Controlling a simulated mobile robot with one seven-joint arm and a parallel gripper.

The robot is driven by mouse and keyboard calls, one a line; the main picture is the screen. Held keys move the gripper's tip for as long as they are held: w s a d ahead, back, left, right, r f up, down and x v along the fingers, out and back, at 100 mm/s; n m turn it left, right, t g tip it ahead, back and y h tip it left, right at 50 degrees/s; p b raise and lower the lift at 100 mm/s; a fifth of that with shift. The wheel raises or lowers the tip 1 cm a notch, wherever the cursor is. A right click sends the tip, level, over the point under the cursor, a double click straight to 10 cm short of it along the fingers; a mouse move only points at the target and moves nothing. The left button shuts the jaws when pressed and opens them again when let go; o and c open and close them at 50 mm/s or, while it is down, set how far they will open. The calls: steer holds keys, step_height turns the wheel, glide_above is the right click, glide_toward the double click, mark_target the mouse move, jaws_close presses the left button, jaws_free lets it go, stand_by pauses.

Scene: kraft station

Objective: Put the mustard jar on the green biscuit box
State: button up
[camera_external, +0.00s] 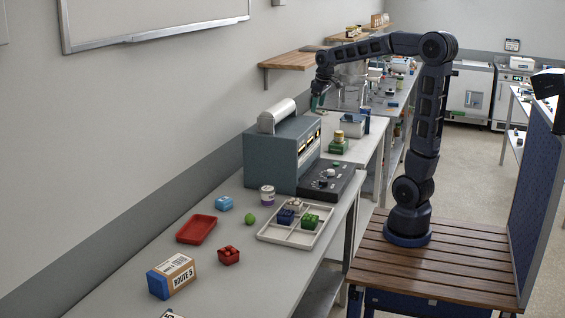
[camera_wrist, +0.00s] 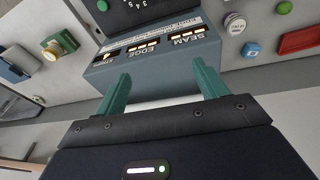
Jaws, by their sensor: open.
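The mustard jar (camera_external: 339,136), with a yellow lid, appears upright on top of the green biscuit box (camera_external: 337,149), on the bench behind the grey machine. In the wrist view the jar (camera_wrist: 51,52) overlaps the green box (camera_wrist: 68,40) at the upper left, and my gripper is apart from both. My gripper (camera_external: 318,102) is raised above the bench, near the back of the grey machine. Its two green fingers are spread with nothing between them in the wrist view (camera_wrist: 162,80).
The grey machine (camera_external: 270,157), with a silver cylinder on top, stands beside the jar. Nearer are a divided tray (camera_external: 268,236) with small blocks, a red tray (camera_external: 196,229), a blue block, a green ball, a purple-and-white jar and a ROUTE 5 box (camera_external: 180,277). A wooden shelf (camera_external: 292,60) hangs behind.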

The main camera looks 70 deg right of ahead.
steer(key=s+a+f+t, duration=0.1)
steer(key=s+a+f, duration=0.2)
steer(key=s+a, duration=0.7)
steer(key=s+a+f+n+t+y, duration=0.1)
steer(key=s+a+f, duration=0.2)
steer(key=s+a, duration=0.7)
steer(key=shift+s+f, duration=0.3)
steer(key=shift+s, duration=0.4)
